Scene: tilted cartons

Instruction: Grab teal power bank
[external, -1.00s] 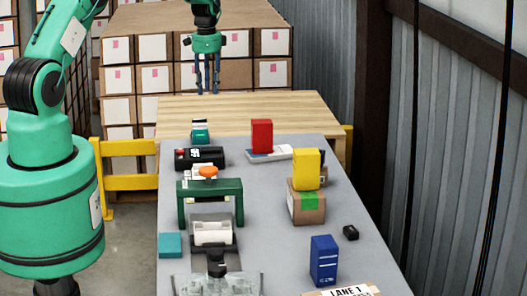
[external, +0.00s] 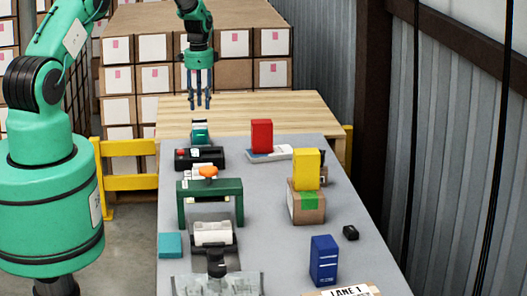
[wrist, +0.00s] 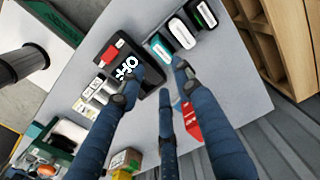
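A teal block with a white part (external: 200,134), which looks like the teal power bank, is at the far left of the grey table. In the wrist view the teal and white piece (wrist: 158,50) lies at the table's edge beside other white-topped items. A plain teal box (external: 170,245) sits at the near left of the table; which of the two teal things is the power bank is not certain.
A black case (external: 200,158) with a red part lies just in front of the teal and white block. A red box (external: 262,136) stands to the right, and a green frame (external: 210,190) stands nearer. The wooden table (external: 280,108) behind is clear.

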